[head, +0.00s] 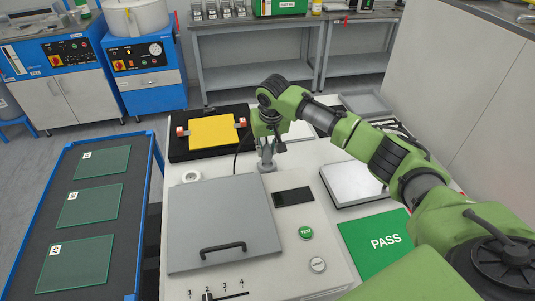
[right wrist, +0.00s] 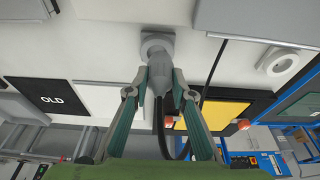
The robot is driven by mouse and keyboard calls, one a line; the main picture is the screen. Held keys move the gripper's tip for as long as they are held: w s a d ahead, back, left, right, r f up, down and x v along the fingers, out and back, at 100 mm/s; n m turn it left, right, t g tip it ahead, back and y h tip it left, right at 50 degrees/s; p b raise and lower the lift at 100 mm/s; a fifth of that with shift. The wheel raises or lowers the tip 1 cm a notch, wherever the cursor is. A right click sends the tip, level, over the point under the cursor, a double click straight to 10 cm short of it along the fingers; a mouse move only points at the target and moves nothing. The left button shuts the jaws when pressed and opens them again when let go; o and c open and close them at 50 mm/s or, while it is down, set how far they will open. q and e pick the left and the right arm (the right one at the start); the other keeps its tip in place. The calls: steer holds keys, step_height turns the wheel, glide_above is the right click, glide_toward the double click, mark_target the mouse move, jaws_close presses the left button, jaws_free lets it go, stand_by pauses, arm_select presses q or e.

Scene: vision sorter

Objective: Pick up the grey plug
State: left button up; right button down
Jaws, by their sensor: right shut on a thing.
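The grey plug (head: 267,165) is on the white bench top behind the grey lid. It also shows in the right wrist view (right wrist: 160,58), with its far end against a round grey base and a black cable running from it. My right gripper (head: 267,148) points down over the plug. In the right wrist view its two fingers (right wrist: 160,77) are closed on the plug's sides. I cannot tell whether the plug is still seated in the base. My left gripper is not in view.
A white round socket (head: 190,177) is left of the plug. The grey lid (head: 220,215) with a black handle lies in front. A yellow panel (head: 213,131) on a black mat is behind left. A green PASS plate (head: 375,243) and a blue-edged cart (head: 140,220) flank the bench.

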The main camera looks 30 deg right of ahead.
mark_target(266, 146)
steer(key=s+r, duration=0.1)
steer(key=s+a+r, duration=0.1)
steer(key=r, duration=0.1)
steer(key=s+a+r+b, duration=0.1)
steer(key=shift+s+r, duration=0.2)
steer(key=shift+s, duration=0.05)
steer(key=s+a+r+b, duration=0.1)
steer(key=s+a+r, duration=0.2)
steer(key=s, duration=0.4)
steer(key=shift+a+r, duration=0.4)
steer(key=shift+a, duration=0.4)
